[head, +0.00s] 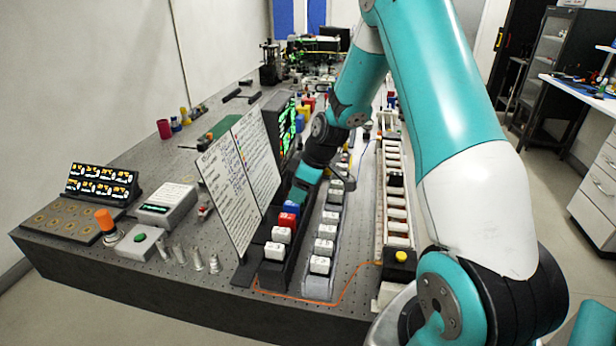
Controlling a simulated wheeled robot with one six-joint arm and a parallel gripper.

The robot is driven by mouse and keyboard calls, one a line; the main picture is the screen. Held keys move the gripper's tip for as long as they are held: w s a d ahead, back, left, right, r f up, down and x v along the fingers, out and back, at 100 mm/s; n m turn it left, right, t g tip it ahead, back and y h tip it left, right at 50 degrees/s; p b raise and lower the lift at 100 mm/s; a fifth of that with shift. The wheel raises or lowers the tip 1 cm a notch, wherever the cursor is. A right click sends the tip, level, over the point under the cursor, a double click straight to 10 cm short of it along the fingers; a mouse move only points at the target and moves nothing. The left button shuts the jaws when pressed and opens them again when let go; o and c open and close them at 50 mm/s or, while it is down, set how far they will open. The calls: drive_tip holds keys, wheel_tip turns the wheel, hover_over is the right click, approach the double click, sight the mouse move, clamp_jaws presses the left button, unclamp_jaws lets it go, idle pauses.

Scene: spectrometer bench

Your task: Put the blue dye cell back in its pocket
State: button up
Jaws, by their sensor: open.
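The blue dye cell (291,207) shows as a small blue block in a dark rack (272,272), just behind a red cell (287,220). My gripper (297,193) is at the end of the teal arm, right over or just behind the blue cell. It is open, but its fingers are small and dark here. I cannot tell whether they are around the blue cell or touching it. White-topped cells (281,235) stand in front of the red one in the same rack. The far part of the rack is hidden by my arm, and no empty pocket is clear.
A grey rack (318,288) with several white-topped cells runs alongside on the right. A white text panel (240,180) stands upright close on the left. A long pale rail (394,210) lies to the right. An orange cable (343,297) crosses the bench's front edge.

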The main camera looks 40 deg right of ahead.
drive_tip(key=a+v, duration=0.1)
drive_tip(key=v, duration=0.6)
drive_tip(key=s+a+r+g, duration=0.1)
drive_tip(key=s+a+r, duration=0.2)
drive_tip(key=a, duration=0.4)
drive_tip(key=s+a+r, duration=0.2)
drive_tip(key=a+r, duration=0.1)
drive_tip(key=a, duration=0.4)
drive_tip(key=s+a+r+g, duration=0.1)
drive_tip(key=s+a+r, duration=0.1)
drive_tip(key=s+a, duration=0.4)
drive_tip(key=s+a+r+g+y, duration=0.1)
drive_tip(key=s+a, duration=0.5)
drive_tip(key=s, duration=0.7)
drive_tip(key=shift+s+r+m+g+b, duration=0.3)
drive_tip(key=shift+r+b, duration=0.15)
drive_tip(key=shift+r, duration=0.3)
